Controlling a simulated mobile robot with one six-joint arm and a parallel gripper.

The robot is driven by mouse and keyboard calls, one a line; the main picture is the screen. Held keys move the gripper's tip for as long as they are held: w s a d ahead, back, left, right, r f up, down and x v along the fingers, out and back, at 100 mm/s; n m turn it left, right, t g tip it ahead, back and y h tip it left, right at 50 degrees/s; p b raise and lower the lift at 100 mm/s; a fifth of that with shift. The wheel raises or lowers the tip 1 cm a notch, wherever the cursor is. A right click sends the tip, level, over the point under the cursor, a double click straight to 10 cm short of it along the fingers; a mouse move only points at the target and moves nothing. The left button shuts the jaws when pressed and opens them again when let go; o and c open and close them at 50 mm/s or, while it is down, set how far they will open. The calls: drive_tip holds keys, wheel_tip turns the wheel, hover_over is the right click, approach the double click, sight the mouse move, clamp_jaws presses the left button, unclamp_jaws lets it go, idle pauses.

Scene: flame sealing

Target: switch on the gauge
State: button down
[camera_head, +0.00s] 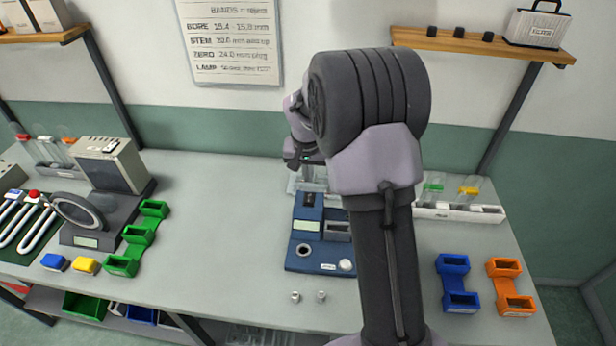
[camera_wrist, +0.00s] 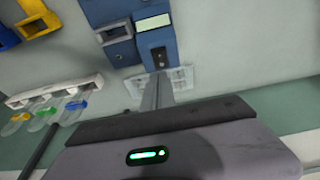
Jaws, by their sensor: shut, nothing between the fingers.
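The blue gauge (camera_head: 299,262) stands on the table in the middle of the head view, with a pale display (camera_head: 306,226), a round bore and a white knob at its front. A dark switch panel (camera_head: 308,199) is at its back end. The gauge (camera_wrist: 147,40) also shows in the wrist view, with its display (camera_wrist: 153,22) and a small black switch (camera_wrist: 159,58). My gripper (camera_wrist: 156,78) is shut and empty, its fingers pointing at the switch end. In the head view my gripper (camera_head: 307,180) is above the back of the gauge. I cannot tell whether it touches the switch.
Two small metal plugs (camera_head: 308,296) lie before the gauge. Blue (camera_head: 452,268) and orange (camera_head: 504,268) holders and a white vial rack (camera_head: 458,214) stand right. Green holders (camera_head: 137,238) and a ring magnifier (camera_head: 79,212) stand left.

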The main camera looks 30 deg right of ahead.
sight(309, 202)
drive_tip(key=x, duration=0.3)
drive_tip(key=b+x, duration=0.1)
drive_tip(key=x, duration=0.2)
drive_tip(key=s+x, duration=0.1)
drive_tip(key=x, duration=0.2)
drive_tip(key=shift+a+f, duration=0.3)
drive_tip(key=shift+f, duration=0.35)
drive_tip(key=shift+s+a+f+b, duration=0.15)
drive_tip(key=shift+f+b, duration=0.5)
drive_tip(key=shift+b, duration=0.45)
drive_tip(key=shift+r+p, duration=0.3)
drive_tip(key=shift+w+d+r+p, duration=0.35)
drive_tip(key=shift+w+d+r, duration=0.05)
drive_tip(key=shift+w, duration=0.2)
